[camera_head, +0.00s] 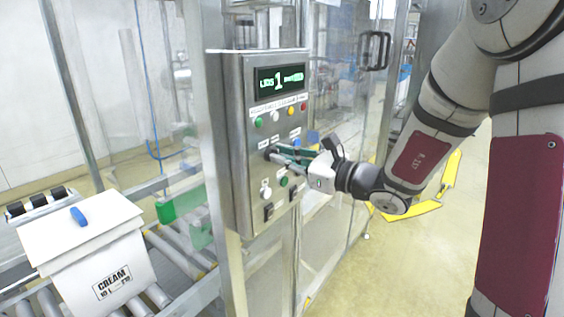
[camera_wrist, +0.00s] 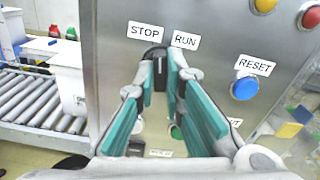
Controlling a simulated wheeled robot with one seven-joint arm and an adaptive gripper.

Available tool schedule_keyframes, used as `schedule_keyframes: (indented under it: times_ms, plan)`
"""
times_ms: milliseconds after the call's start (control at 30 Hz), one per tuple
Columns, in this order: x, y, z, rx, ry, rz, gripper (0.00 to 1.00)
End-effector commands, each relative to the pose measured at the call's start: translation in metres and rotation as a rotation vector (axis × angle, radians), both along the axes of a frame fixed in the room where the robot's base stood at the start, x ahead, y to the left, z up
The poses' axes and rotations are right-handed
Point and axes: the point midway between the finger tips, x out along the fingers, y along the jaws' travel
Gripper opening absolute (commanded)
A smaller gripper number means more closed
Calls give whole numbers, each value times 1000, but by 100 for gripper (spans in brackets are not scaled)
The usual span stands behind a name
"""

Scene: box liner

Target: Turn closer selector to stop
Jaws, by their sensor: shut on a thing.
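The steel control panel (camera_head: 232,150) stands upright in the middle of the head view. My gripper (camera_head: 275,153) reaches it from the right. In the wrist view my gripper (camera_wrist: 160,75) has its teal-padded fingers on both sides of the dark closer selector knob (camera_wrist: 154,54) and is shut on it. The knob sits just below the STOP label (camera_wrist: 145,31) and the RUN label (camera_wrist: 186,40). The fingers cover much of the knob, and I cannot tell for sure which label its pointer faces.
A blue RESET button (camera_wrist: 244,88) is right of the selector. A green button (camera_head: 284,181) and dark switches (camera_head: 268,212) lie below it. The panel display (camera_head: 280,80) shows "LIDS 1". A white CREAM box (camera_head: 100,262) stands on the roller conveyor (camera_head: 180,258) at left.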

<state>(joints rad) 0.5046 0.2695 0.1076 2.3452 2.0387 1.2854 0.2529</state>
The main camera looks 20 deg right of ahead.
Motion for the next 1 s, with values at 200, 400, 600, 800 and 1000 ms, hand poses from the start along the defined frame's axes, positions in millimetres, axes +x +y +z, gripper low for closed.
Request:
schedule_keyframes:
  times_ms: [200, 400, 600, 800, 1000]
  plan:
    - [2, 0, -2, -132, -99, 0, 0]
    - [1, 0, -1, -216, -159, 0, 0]
    - [0, 0, 0, -261, -191, -1, 0]
    - [0, 0, 0, -275, -201, -1, 0]
    - [-1, 0, 0, -276, -202, 0, 0]
